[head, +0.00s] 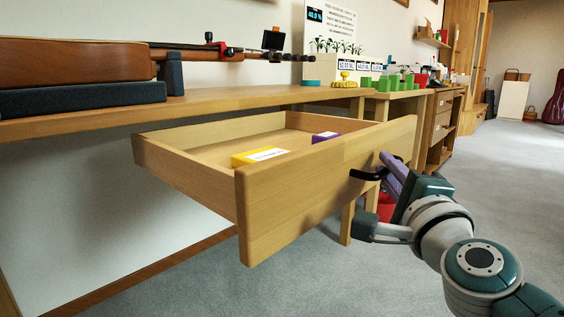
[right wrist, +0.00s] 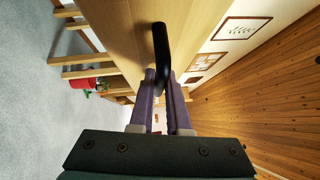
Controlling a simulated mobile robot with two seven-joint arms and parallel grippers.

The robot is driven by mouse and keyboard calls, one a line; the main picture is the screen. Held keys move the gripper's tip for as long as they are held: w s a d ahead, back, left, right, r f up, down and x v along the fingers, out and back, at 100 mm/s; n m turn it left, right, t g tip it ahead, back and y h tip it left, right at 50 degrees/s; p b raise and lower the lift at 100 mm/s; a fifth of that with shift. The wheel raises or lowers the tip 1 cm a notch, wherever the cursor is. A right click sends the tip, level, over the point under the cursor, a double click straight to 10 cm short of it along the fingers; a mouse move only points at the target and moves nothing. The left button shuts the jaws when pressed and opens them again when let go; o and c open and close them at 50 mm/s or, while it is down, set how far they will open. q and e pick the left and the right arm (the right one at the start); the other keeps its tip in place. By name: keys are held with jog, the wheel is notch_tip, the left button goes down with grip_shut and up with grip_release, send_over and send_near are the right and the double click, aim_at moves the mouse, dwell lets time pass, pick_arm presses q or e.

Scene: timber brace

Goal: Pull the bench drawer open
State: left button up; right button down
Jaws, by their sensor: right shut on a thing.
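The wooden bench drawer (head: 300,185) stands pulled out from under the bench top (head: 225,101) in the head view. Inside it lie a yellow box (head: 259,156) and a purple box (head: 325,137). A black handle (head: 367,175) is on the drawer front, and it also shows in the right wrist view (right wrist: 161,55). My right gripper (head: 384,172) is at the handle, with its purple fingers (right wrist: 165,82) shut on it. The fingers partly hide the handle. My left gripper is in neither view.
Small plants, green blocks and displays stand farther along. A red container (head: 386,206) is behind my right gripper. The grey floor (head: 480,190) to the right is open.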

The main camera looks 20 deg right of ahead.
jog(key=c, duration=0.9)
grip_release()
jog(key=shift+s+a, duration=0.2)
jog(key=shift+s, duration=0.1)
jog(key=p+v, duration=0.1)
jog(key=v, duration=0.8)
jog(key=shift+s, duration=0.15)
jog(key=shift+f, duration=0.1)
